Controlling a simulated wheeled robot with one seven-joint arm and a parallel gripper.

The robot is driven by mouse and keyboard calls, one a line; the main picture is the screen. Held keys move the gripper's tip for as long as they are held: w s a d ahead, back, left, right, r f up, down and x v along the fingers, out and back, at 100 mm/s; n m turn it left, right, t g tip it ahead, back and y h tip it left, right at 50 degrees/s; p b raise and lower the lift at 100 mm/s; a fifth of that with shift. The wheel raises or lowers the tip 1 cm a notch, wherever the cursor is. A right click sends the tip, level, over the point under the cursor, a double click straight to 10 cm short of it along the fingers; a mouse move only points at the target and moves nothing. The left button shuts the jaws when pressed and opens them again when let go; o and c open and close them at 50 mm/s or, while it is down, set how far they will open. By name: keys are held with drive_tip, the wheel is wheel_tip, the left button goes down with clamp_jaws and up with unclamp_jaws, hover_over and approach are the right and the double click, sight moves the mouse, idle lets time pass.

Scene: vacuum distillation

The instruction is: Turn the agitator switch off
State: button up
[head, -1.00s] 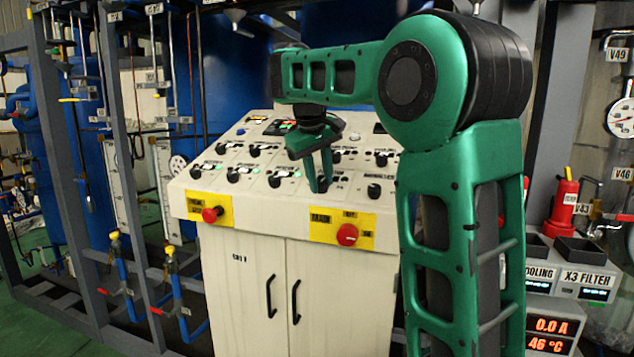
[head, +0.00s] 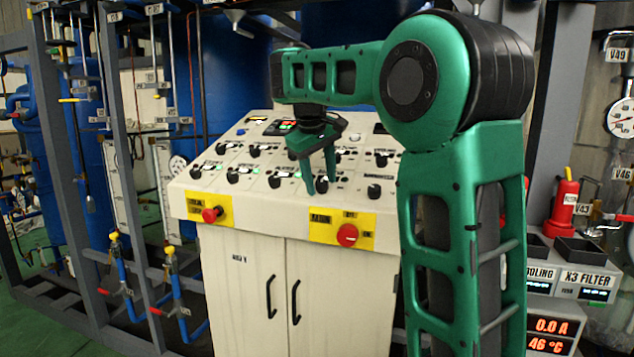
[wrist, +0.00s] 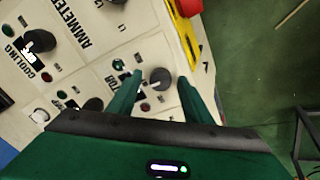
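The agitator switch is a round knob (wrist: 160,78) on the sloped cream control panel (head: 222,202). Its label is partly covered in the wrist view, with only "TOR" readable. My gripper (wrist: 160,92) is open, with one green finger on each side of this knob; I cannot tell if either finger touches it. A green lamp and a red lamp are close to the knob. In the head view my gripper (head: 321,184) points down at the front row of the panel, fingers apart. The knob is small there, between the fingertips.
Other knobs surround it, including a cooling knob (wrist: 38,41) and a dark knob (head: 374,191) at the right. Red emergency buttons (head: 347,235) on yellow plates are on the cabinet's front edge. Blue tanks and pipe frames stand behind and left.

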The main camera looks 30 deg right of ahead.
drive_tip(key=v, duration=1)
drive_tip(key=shift+r, duration=0.2)
drive_tip(key=shift+a, duration=0.1)
idle(0.5)
